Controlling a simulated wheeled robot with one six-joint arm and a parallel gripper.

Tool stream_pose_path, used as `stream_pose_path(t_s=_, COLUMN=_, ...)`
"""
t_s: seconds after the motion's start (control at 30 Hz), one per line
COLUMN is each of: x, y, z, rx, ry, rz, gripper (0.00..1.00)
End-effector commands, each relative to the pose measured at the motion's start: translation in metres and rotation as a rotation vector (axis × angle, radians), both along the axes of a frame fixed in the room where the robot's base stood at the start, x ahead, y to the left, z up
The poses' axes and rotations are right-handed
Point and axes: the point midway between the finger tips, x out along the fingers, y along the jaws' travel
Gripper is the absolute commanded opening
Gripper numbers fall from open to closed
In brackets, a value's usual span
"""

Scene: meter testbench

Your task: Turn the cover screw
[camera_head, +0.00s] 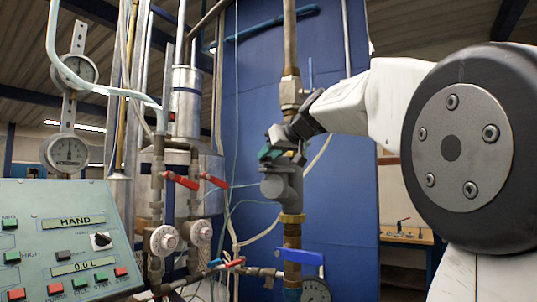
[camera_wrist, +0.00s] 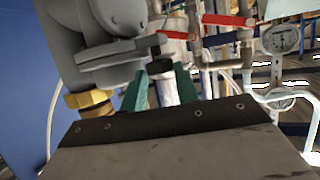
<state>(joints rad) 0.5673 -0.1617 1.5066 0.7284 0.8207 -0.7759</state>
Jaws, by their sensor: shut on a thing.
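The grey meter (camera_head: 283,186) sits in the vertical pipe at the centre of the head view, with its round cover tilted up. In the wrist view the meter's grey body and cover (camera_wrist: 110,58) fill the upper left. My gripper (camera_head: 272,149) reaches in from the right at the top of the meter. In the wrist view the teal fingers of my gripper (camera_wrist: 160,80) close around a small dark piece, the cover screw (camera_wrist: 160,66), at the cover's edge. The screw is mostly hidden by the fingers, and in the head view I cannot make it out.
A green control panel (camera_head: 70,240) stands at lower left. Red-handled valves (camera_head: 181,180) and pipes crowd the area left of the meter.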

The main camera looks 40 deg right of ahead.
Motion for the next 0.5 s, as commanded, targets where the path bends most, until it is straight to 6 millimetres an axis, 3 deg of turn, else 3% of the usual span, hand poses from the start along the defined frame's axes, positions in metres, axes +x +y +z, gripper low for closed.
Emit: stream_pose_path(t_s=0.5, x=0.0017, y=-0.0089, z=-0.0028, rx=-0.001, ry=0.007, rz=0.314, gripper=0.08)
